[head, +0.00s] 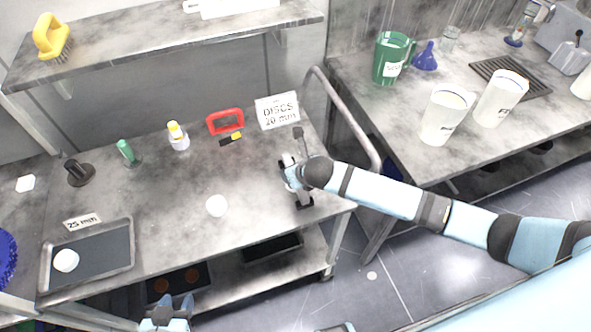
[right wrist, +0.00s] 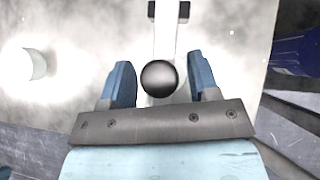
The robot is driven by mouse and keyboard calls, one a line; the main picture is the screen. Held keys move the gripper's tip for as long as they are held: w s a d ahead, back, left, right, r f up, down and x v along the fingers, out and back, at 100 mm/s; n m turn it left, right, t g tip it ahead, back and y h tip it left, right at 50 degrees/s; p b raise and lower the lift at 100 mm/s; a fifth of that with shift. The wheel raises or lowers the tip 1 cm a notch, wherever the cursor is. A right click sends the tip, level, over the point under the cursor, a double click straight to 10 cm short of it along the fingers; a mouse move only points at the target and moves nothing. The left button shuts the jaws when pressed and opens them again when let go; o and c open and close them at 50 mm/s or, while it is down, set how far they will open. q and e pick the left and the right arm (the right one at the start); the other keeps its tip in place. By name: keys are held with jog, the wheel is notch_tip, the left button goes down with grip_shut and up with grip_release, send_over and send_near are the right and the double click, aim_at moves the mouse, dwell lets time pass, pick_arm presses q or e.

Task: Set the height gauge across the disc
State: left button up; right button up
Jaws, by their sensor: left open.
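The height gauge (head: 303,194), a pale bar with dark feet, stands near the right end of the bench. In the right wrist view its pale bar (right wrist: 164,35) and a round dark knob (right wrist: 159,78) show. My right gripper (head: 291,177) is over the gauge; its fingers (right wrist: 162,82) are apart on either side of the knob, with gaps visible. A white disc (head: 216,206) lies on the bench left of the gauge; it also shows in the right wrist view (right wrist: 30,64). Another white disc (head: 66,260) lies in a dark tray (head: 131,262). My left gripper (head: 168,312) is open and empty at the bench front.
A "DISCS 20 mm" sign (head: 277,111), a red frame (head: 225,122), a yellow-capped bottle (head: 179,138), a green bottle (head: 127,151) and a black stand (head: 79,174) line the back. A "25 mm" sign (head: 82,221) stands behind the tray. The bench around the middle disc is clear.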

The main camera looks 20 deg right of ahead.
jog(key=shift+o, duration=0.5)
jog(key=shift+s, duration=0.1)
jog(key=v, duration=1.3)
jog(key=shift+s+r, duration=0.25)
jog(key=shift+r, duration=0.05)
jog(key=shift+d, duration=0.1)
jog(key=s+a+f+m+y+p, duration=0.1)
jog(key=s+a+f+m+y, duration=0.35)
jog(key=m, duration=1.05)
jog(key=s+d+f+m+t+h+p, duration=0.1)
jog(key=s+m, duration=0.4)
jog(key=m, duration=0.5)
jog(key=s+d+f+m+t+h, duration=0.2)
jog(key=s+d+f+m, duration=0.2)
jog(key=m, duration=0.6)
jog(key=shift+s+d+f+m+p, duration=0.35)
jog(key=shift+s+f, duration=0.55)
jog(key=shift+s, duration=0.2)
